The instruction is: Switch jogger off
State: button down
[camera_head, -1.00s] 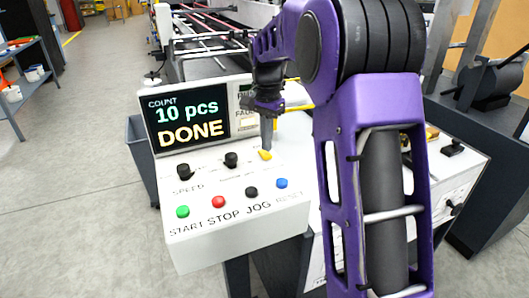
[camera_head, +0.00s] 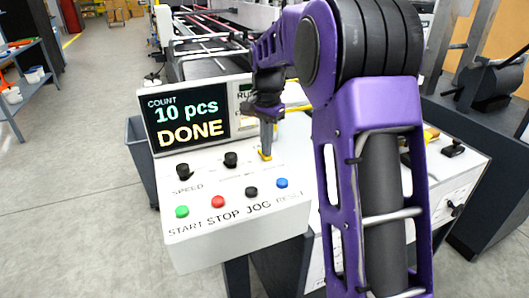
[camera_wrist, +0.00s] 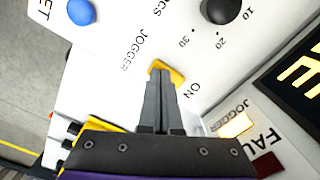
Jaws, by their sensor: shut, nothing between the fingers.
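The yellow jogger switch (camera_head: 266,157) is on the sloped white control panel, right of the two black knobs. In the wrist view the yellow switch (camera_wrist: 168,71) shows beyond my fingertips, between the words JOGGER and ON. My gripper (camera_head: 266,150) points down at it with fingers shut and empty. In the wrist view my gripper (camera_wrist: 160,84) has its tips right at the switch and hides part of it; I cannot tell whether they touch. The JOGGER lamp (camera_wrist: 236,124) is lit pale yellow.
The panel also carries black knobs (camera_head: 183,171), a green START button (camera_head: 182,212), a red STOP button (camera_head: 218,202), a black JOG button (camera_head: 251,193) and a blue RESET button (camera_head: 282,183). The screen (camera_head: 187,120) behind reads 10 pcs DONE.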

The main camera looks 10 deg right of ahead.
jog(key=shift+f, duration=0.15)
notch_tip(320, 180, up, 7)
jog(key=p, duration=0.6)
dwell(0.3)
